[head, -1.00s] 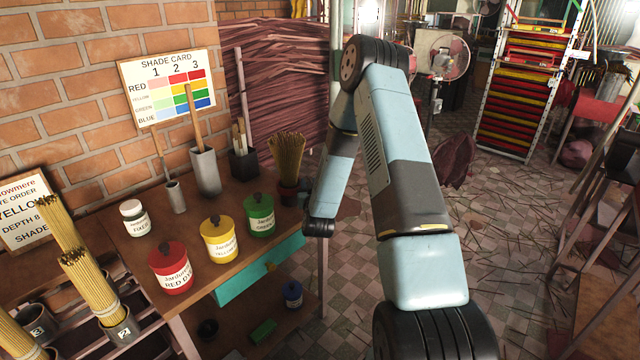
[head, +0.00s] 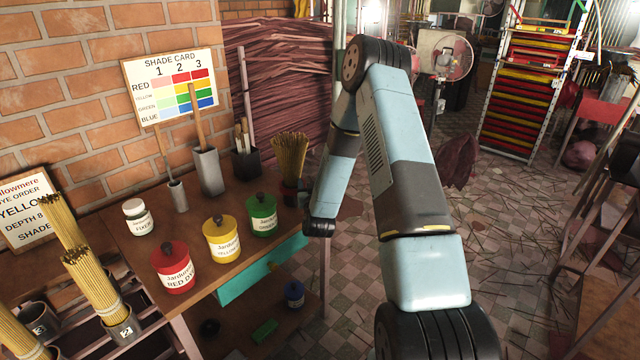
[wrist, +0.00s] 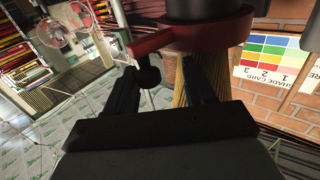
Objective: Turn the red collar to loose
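The red collar (wrist: 195,35) shows large at the top of the wrist view, which is upside down. It rings a dark body, with a bundle of yellow-brown sticks (wrist: 182,88) beyond it. A red lever on the collar reaches left and ends in a black knob (wrist: 148,77). My gripper (wrist: 170,75) is open, its two dark fingers apart. The knob lies between them, close to the left finger; I cannot tell if they touch.
Red (head: 173,269), yellow (head: 221,241) and green (head: 262,216) dye jars and a white jar (head: 137,217) stand on the wooden bench. The shade card (head: 171,86) is on the brick wall. A rack (head: 520,90) and fan (head: 453,57) stand beyond the open tiled floor.

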